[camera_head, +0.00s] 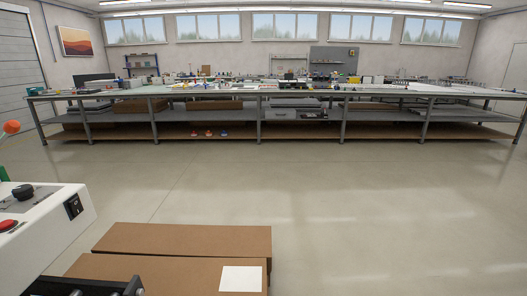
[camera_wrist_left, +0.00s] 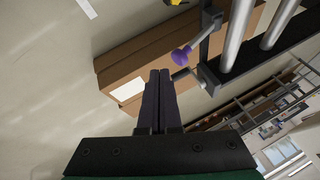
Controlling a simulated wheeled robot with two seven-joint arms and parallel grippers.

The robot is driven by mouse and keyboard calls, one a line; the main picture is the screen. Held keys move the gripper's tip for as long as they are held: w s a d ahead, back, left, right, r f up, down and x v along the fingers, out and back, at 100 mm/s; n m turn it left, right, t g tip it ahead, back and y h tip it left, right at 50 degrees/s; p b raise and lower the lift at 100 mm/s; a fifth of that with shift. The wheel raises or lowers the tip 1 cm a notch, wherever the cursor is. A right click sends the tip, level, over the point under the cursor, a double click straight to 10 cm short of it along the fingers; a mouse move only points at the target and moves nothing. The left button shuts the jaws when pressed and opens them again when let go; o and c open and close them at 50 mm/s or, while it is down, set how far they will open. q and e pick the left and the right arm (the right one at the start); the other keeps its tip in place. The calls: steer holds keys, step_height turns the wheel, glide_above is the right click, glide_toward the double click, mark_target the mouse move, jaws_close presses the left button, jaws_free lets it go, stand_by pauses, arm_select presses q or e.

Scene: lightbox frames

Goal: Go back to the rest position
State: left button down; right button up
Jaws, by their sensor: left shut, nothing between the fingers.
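My left gripper (camera_wrist_left: 160,75) shows in the left wrist view with its two dark fingers together, shut and empty. Beyond its tips in that view lie brown cardboard boxes (camera_wrist_left: 135,66), one with a white label. In the head view a dark piece (camera_head: 100,287) shows at the bottom left edge, in front of the boxes; I cannot tell which part it is. My right gripper is not in view.
Two brown cardboard boxes (camera_head: 185,239) lie low in front, the nearer with a white label (camera_head: 240,279). A white machine (camera_head: 45,222) with a red button stands at left. A long workbench (camera_head: 258,97) crosses the back. The floor (camera_head: 370,200) between is clear.

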arm_select(q)
steer(key=s+d+f+g+h, duration=0.2)
steer(key=s+d+f+h, duration=0.2)
steer(key=s+d, duration=0.2)
steer(key=s+f+g, duration=0.1)
steer(key=s+f, duration=0.2)
steer(key=f, duration=2.1)
steer(key=s+a+f+g, duration=0.2)
steer(key=s+a+f, duration=0.1)
steer(key=s+f, duration=1.05)
step_height(320, 180, up, 15)
steer(key=s+p, duration=0.2)
steer(key=p, duration=1.1)
steer(key=shift+s+f+y, duration=0.15)
steer(key=shift+s+y, duration=0.15)
steer(key=shift+y, duration=0.1)
